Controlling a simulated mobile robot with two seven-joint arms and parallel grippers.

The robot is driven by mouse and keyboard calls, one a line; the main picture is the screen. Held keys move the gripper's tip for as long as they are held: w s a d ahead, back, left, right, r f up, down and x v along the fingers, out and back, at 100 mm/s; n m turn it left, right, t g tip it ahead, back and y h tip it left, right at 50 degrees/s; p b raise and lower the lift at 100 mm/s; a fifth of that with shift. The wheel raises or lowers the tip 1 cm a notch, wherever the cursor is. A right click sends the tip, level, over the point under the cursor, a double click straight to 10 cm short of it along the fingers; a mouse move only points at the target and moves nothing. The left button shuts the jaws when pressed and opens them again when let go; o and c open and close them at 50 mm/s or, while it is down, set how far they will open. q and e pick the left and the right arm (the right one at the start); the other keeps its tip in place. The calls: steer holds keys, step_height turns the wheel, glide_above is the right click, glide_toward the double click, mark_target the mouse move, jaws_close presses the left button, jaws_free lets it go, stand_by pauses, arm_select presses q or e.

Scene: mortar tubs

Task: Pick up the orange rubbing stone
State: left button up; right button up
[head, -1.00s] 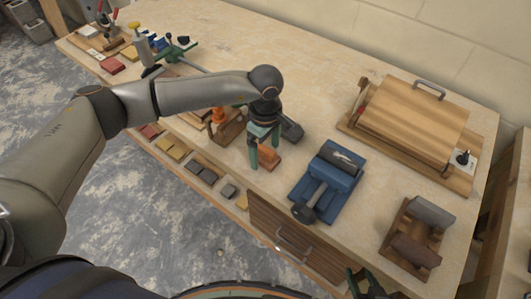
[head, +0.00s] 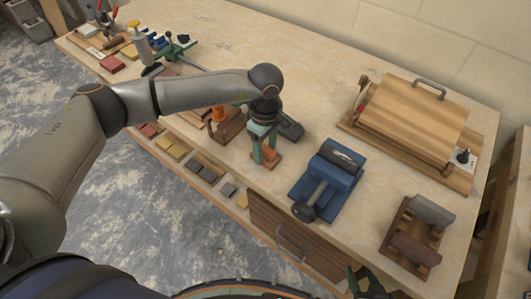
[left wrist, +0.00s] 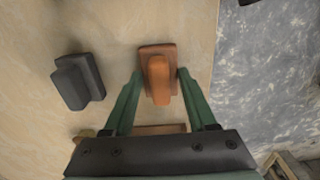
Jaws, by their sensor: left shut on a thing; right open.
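The orange rubbing stone (head: 266,163), a small block with a raised orange grip on top, is near the front edge of the workbench (head: 330,95). It also shows in the left wrist view (left wrist: 158,80), between the green fingers. My left gripper (head: 263,155) points down over it and is shut on it, one finger on each side. Whether the stone touches the bench cannot be told. My right gripper (head: 365,284) is open and empty at the bottom edge of the head view, partly cut off.
A dark block (left wrist: 80,80) lies beside the stone, behind it in the head view (head: 291,130). A blue vise-like tool (head: 328,180) stands to the right. A wooden holder (head: 413,240) and a wooden box with a handle (head: 415,110) are further right. Coloured blocks line the front edge.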

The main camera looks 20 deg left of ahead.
arm_select(q)
steer(key=shift+r, duration=0.15)
jaws_close()
steer(key=shift+r, duration=0.25)
steer(key=shift+w+r, duration=0.1)
steer(key=shift+r, duration=0.85)
steer(key=s+d+r+b, duration=0.3)
steer(key=s+d+r, duration=0.3)
steer(key=s+r, duration=0.4)
steer(key=s, duration=0.2)
steer(key=shift+s+r, duration=0.2)
steer(key=shift+s, duration=0.2)
